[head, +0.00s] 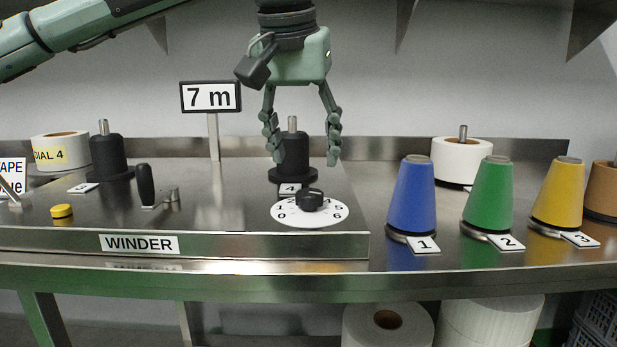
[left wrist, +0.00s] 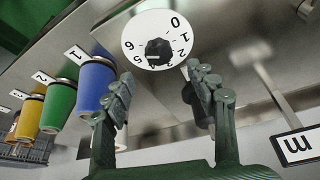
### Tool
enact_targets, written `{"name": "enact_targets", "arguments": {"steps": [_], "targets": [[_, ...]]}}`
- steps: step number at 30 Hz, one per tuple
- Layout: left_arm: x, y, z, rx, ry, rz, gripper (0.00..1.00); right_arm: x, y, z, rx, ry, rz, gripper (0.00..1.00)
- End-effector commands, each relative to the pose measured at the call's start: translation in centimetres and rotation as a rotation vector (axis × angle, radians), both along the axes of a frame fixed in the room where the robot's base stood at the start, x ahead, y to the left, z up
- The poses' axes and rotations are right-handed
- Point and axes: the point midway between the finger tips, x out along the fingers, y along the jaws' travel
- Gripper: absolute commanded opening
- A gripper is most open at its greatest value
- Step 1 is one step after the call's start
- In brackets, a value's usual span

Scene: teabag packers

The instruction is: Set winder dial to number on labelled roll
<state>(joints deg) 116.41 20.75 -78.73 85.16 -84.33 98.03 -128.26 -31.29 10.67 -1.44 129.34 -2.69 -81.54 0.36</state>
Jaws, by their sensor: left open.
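The winder dial (head: 288,215) is a white numbered disc with a black knob (head: 311,201) on the steel winder top. The disc (left wrist: 138,28) and knob (left wrist: 158,50) also show in the left wrist view, between and beyond my fingertips. I cannot tell surely which number the knob points at. My left gripper (head: 302,153) hangs fingers down above the dial, open and empty, apart from the knob; its fingers also show in the left wrist view (left wrist: 160,88). The labelled roll (head: 60,140) is white with a yellow label reading "DIAL 4", at the far left. My right gripper is out of view.
A black spindle (head: 295,152) stands behind the dial, and another (head: 108,155) beside the roll. A "7 m" sign (head: 210,97) stands on a post. A black lever (head: 146,185) and yellow button (head: 61,211) are left. Blue, green and yellow cones (head: 411,195) stand right.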

Motion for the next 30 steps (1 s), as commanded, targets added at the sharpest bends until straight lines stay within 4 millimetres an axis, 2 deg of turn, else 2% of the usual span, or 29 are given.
{"name": "enact_targets", "arguments": {"steps": [6, 12, 17, 24, 30], "targets": [[1.2, -0.3, -3.4, 0.001, 0.003, 0.000, 0.57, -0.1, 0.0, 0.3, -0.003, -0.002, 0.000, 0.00], [2.2, -0.6, -5.8, 0.000, 0.002, 0.000, 0.57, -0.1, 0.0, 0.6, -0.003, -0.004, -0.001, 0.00], [2.6, -0.7, -6.5, 0.000, 0.000, 0.000, 0.57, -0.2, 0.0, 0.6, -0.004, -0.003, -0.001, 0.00], [2.6, -0.7, -6.6, 0.000, 0.000, 0.000, 0.57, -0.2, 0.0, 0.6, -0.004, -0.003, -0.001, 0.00], [2.6, -0.7, -6.6, 0.000, 0.000, 0.000, 0.32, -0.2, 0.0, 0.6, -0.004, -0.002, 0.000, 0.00]]}}
